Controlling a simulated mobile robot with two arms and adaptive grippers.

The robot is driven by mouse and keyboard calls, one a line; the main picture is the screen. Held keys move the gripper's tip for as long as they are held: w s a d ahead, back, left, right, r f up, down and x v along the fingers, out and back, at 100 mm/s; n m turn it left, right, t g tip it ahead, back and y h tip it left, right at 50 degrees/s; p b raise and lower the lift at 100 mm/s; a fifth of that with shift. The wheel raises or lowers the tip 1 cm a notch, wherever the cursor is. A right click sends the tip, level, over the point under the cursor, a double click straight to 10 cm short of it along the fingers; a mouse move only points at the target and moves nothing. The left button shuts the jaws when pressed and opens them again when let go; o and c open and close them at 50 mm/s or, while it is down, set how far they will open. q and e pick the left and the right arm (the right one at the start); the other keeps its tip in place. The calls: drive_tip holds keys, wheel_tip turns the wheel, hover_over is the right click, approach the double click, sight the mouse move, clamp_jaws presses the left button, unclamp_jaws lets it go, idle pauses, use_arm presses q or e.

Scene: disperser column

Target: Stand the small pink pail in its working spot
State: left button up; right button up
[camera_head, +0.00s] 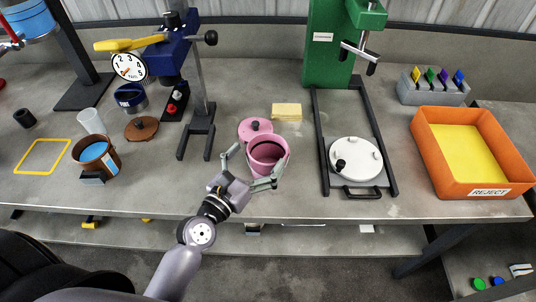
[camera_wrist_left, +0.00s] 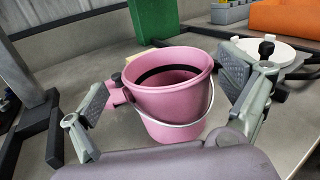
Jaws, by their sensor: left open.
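The small pink pail (camera_head: 267,160) stands upright on the bench near its front edge, with a dark interior and a wire handle hanging down its near side in the left wrist view (camera_wrist_left: 172,104). My left gripper (camera_head: 253,168) is open, with its fingers on either side of the pail. In the left wrist view both fingers (camera_wrist_left: 165,95) show apart, with a visible gap to the pail wall. A pink lid (camera_head: 254,128) lies on the bench just behind the pail. My right gripper is not in view.
A blue disperser (camera_head: 172,50) with a dial and black forked base (camera_head: 197,140) stands left. A green column (camera_head: 328,45) with a black rail frame and white round plate (camera_head: 356,158) is right. An orange REJECT bin (camera_head: 436,160), yellow sponge (camera_head: 287,111) and brown can (camera_head: 110,150) surround.

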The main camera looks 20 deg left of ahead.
sight(277, 138)
use_arm(q)
drive_tip(key=x, duration=0.5)
drive_tip(key=shift+w+d+f+p, duration=0.1)
drive_tip(key=shift+d+f+p, duration=0.25)
drive_tip(key=shift+d, duration=0.05)
drive_tip(key=shift+c, duration=0.5)
drive_tip(key=c, duration=1.2)
